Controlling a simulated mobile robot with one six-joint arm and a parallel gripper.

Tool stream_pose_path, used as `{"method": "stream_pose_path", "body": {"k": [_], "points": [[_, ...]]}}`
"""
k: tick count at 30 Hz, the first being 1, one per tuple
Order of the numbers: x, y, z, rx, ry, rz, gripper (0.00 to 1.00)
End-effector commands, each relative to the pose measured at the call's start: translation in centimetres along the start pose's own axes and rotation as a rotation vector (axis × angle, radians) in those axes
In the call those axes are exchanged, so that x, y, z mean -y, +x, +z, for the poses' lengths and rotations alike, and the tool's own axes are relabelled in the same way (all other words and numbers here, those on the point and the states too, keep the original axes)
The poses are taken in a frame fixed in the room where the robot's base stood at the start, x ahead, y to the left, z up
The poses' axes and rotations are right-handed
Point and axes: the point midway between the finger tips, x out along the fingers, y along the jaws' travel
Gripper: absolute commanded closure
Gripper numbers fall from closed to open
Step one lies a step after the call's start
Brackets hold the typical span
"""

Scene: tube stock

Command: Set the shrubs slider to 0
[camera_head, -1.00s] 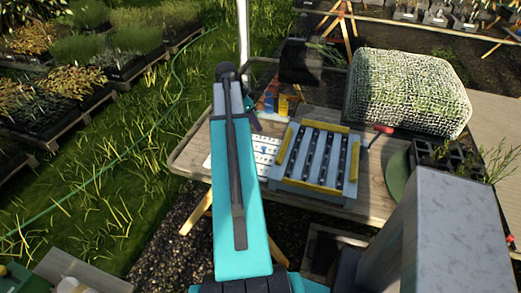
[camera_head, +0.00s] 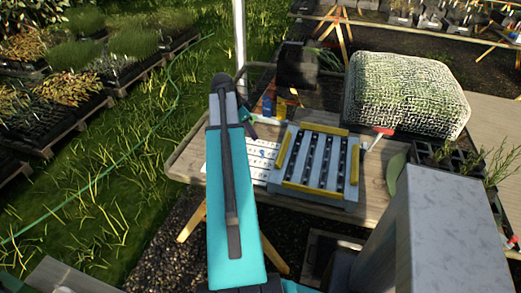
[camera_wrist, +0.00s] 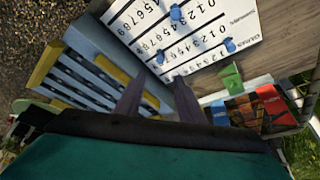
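The white slider board (camera_wrist: 200,30) fills the upper middle of the wrist view. It has rows of printed digits and blue slider knobs, among them one knob (camera_wrist: 160,57), another (camera_wrist: 176,13) and a third (camera_wrist: 230,45). The row names are too small and tilted to read surely, so I cannot tell which is shrubs. In the head view the board (camera_head: 262,157) lies on the wooden table, partly behind my arm. My gripper (camera_wrist: 160,77) shows two dark fingers apart, with nothing seen between them, near the board's lower edge. In the head view my arm largely hides it.
A blue-grey rack with yellow bars (camera_head: 314,160) stands right of the board on the table (camera_head: 376,207). Red and green cards or boxes (camera_wrist: 252,108) stand close beside the board. A netted green bale (camera_head: 405,95) and a black pot (camera_head: 298,67) are behind.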

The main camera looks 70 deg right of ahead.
Motion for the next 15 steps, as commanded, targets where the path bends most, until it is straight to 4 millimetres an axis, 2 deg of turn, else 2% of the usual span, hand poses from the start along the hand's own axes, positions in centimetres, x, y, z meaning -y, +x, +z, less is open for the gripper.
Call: {"method": "stream_pose_path", "body": {"k": [15], "points": [[-0.1, 5.2, -0.1, 0.001, 0.001, 0.002, 0.65]]}}
